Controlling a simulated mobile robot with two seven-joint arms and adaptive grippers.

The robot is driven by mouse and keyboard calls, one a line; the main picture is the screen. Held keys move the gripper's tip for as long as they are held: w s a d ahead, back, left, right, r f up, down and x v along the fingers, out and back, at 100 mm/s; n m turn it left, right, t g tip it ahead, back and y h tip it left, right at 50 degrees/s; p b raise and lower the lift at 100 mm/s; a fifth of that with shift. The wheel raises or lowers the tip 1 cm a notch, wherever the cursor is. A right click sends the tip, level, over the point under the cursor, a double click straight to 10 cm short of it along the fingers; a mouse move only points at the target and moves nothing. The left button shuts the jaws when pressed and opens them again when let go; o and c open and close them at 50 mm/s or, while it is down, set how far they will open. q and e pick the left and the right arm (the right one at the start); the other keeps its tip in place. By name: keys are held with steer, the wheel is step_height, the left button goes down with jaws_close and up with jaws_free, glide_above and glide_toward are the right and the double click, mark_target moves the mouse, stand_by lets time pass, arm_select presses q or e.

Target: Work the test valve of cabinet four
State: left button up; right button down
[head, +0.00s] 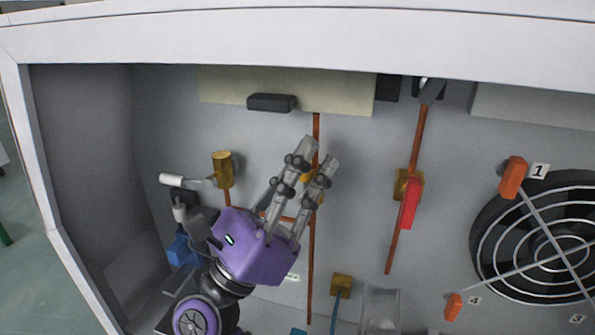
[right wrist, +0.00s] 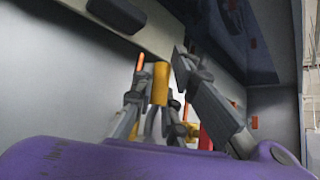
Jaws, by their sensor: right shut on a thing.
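My right gripper (head: 319,154), on a purple wrist, reaches into the open cabinet from below. Its fingers are shut on a brass valve (head: 312,188) on the middle copper pipe; the fingers partly hide it. In the right wrist view, the yellow-brass valve (right wrist: 160,84) shows between the fingers, with an orange pipe end beside it. Whether its handle is turned cannot be told. Another brass valve (head: 222,170) with a white lever is to the left, and one with a red lever (head: 410,203) is to the right. My left gripper is not in view.
A round fan grille (head: 560,250) with orange clips (head: 513,177) and number labels fills the right side. A pale rail with a black block (head: 271,103) is above the valve. The cabinet's white rim (head: 300,40) frames the top; a side wall (head: 80,170) stands left.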

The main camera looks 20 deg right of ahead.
steer(key=shift+d+m+g, duration=0.15)
steer(key=shift+m+g, duration=0.25)
steer(key=c, duration=1.8)
jaws_free()
steer(key=shift+o, duration=0.2)
steer(key=v, duration=1.2)
steer(key=shift+f, duration=0.1)
